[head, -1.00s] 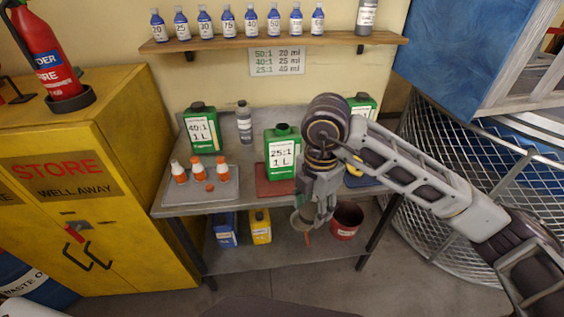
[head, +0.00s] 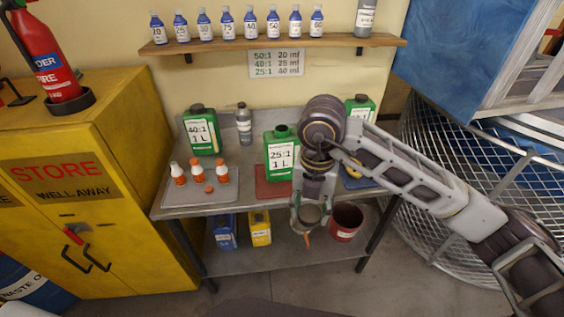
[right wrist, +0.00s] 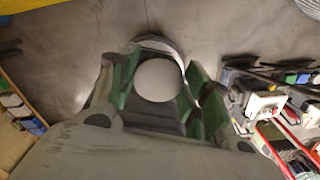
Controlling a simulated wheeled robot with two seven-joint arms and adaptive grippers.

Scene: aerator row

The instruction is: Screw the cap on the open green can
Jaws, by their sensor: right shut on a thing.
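A green can labelled 25:1 (head: 281,158) stands upright mid-bench with a dark top. A green can labelled 40:1 (head: 201,132) with a dark top stands at back left. Another green can (head: 361,105) is partly hidden behind my right arm. My left gripper is out of view.
A grey tray (head: 222,194) holds several orange-and-white bottles and a loose orange cap (head: 209,188). A grey bottle (head: 244,124) stands behind. The red mat (head: 268,191) lies under the 25:1 can. A red bucket (head: 346,222) and a yellow container (head: 260,229) are below.

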